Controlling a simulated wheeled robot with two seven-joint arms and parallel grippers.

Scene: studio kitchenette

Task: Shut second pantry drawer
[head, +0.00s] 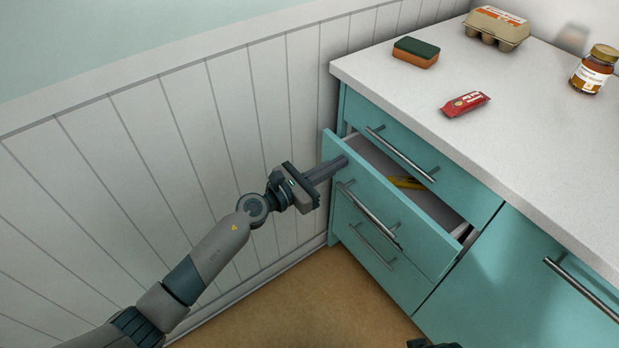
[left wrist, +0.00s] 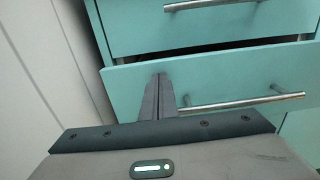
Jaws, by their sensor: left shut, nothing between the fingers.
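The second pantry drawer (head: 412,234) is a teal drawer pulled part way out, below the top drawer. Its bar handle (head: 368,213) runs across the front, and something yellow (head: 407,182) lies inside. In the left wrist view the drawer front (left wrist: 225,80) fills the middle, with a dark gap above it. My left gripper (head: 343,163) is shut and empty, its fingertips at the upper left part of the drawer front. In the left wrist view its fingers (left wrist: 159,78) point at the front, left of the handle; I cannot tell if they touch.
The top drawer (head: 460,188) and the lower drawer (head: 384,262) look closed. On the counter (head: 520,120) are a sponge (head: 416,52), a red packet (head: 465,103), an egg carton (head: 497,28) and a jar (head: 594,70). The panelled wall (head: 240,100) is close on the left.

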